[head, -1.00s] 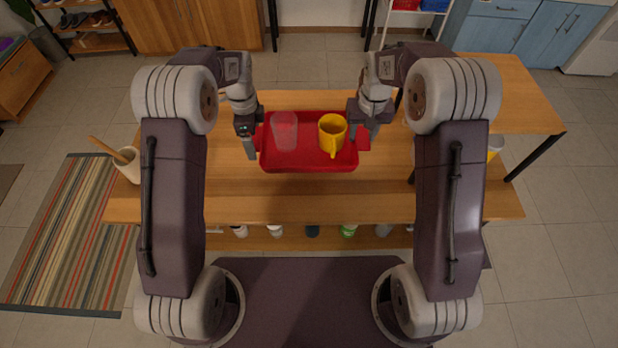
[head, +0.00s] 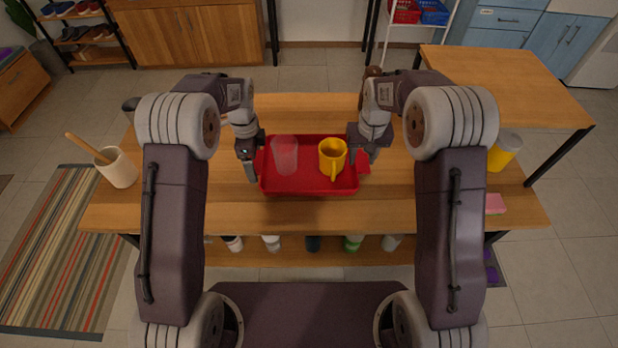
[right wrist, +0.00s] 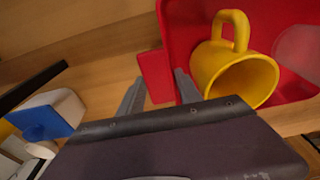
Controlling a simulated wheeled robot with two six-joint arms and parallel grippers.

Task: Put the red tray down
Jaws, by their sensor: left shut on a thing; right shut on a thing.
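The red tray (head: 310,186) is level over the wooden table, between my two grippers. I cannot tell whether it touches the tabletop. A clear cup (head: 285,154) stands on its left part and a yellow mug (head: 332,156) on its right part. My left gripper (head: 252,170) is shut on the tray's left handle. My right gripper (head: 366,158) is shut on the right handle. The right wrist view shows that red handle (right wrist: 154,76) between the right gripper's fingers, with the yellow mug (right wrist: 235,78) upright beside it.
The wooden table (head: 220,212) has bare top around the tray. A beige holder with a wooden utensil (head: 118,168) stands at its left end. A raised wooden table (head: 505,88) and a yellow container (head: 503,153) are at the right. Several jars fill the shelf below.

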